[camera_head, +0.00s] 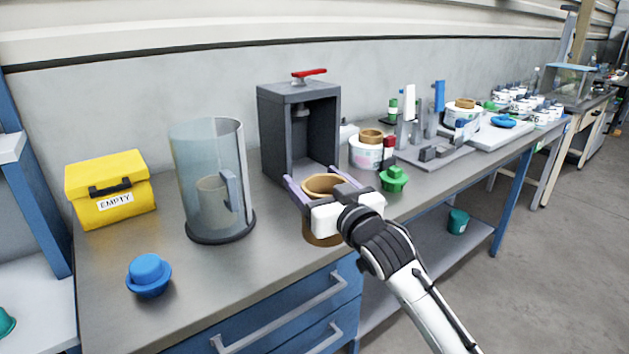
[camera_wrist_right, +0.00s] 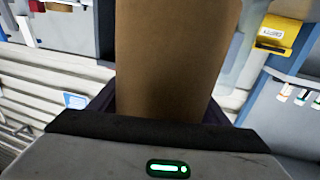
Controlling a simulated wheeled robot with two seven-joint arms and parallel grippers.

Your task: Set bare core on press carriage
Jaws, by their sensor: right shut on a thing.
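My right gripper (camera_head: 327,191) is shut on a bare brown core (camera_head: 322,184). It holds the core upright, in front of the dark grey press (camera_head: 273,128) with a red handle on top. The core (camera_wrist_right: 178,60) fills the middle of the right wrist view, between the fingers. The press is open at the front; its carriage is hard to make out, as the core and gripper cover the lower opening. The core's lower part shows below the gripper, by the bench's front edge. My left gripper is not in view.
A clear cylinder (camera_head: 237,150) with a core inside stands left of the press. A yellow box (camera_head: 110,188) and a blue knob-like piece (camera_head: 149,274) are further left. A green piece (camera_head: 394,179) and a white reel (camera_head: 366,155) stand close right of the gripper.

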